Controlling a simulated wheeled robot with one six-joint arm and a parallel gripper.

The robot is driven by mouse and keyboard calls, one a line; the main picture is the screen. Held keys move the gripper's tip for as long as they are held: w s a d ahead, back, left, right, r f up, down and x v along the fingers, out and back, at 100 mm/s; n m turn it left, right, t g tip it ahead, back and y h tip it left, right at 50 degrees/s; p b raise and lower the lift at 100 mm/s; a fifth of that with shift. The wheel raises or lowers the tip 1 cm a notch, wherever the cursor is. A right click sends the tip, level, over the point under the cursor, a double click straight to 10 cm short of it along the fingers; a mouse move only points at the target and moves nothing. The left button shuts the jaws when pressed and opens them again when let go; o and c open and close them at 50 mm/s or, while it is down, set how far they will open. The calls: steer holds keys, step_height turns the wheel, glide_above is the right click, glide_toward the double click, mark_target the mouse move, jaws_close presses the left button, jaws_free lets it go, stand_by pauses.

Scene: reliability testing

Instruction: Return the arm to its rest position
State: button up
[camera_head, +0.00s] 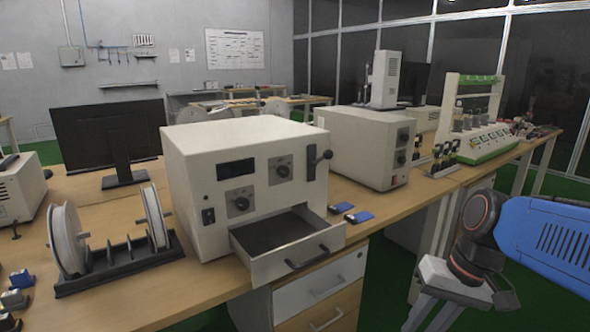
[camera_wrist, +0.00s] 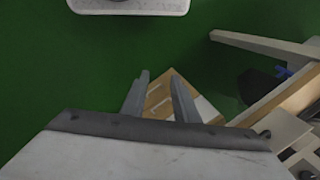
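My arm, with its blue link, is folded at the right of the head view, in front of the long bench. My gripper (camera_head: 428,318) hangs below it over the green floor, partly cut off by the bottom edge. In the wrist view, my gripper (camera_wrist: 160,82) has its two grey fingers spread apart with nothing seen between them. Beyond the fingers are the wooden and white drawer fronts of a cabinet (camera_wrist: 157,97), lower down and apart from the fingers.
A white test instrument (camera_head: 245,150) stands on the wooden bench with its front drawer (camera_head: 290,262) pulled out. A drawer cabinet (camera_head: 325,290) is below it. Two blue items (camera_head: 359,216) lie beside the instrument. Another white box (camera_head: 365,145) stands behind. Green floor (camera_wrist: 60,75) is clear at the left.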

steer(key=shift+s+d+f+n+t+h, duration=0.15)
steer(key=shift+s+d+n+t+h, duration=0.1)
steer(key=shift+s+d+t+h, duration=0.4)
steer(key=shift+s+d+f+n+t+h, duration=0.15)
steer(key=shift+s+d+t+h, duration=0.25)
steer(key=shift+d+t, duration=0.45)
steer(key=shift+s+d+f+n+t+h, duration=0.1)
steer(key=shift+s+d+n+t+h, duration=0.2)
steer(key=shift+s+d+t+h, duration=0.4)
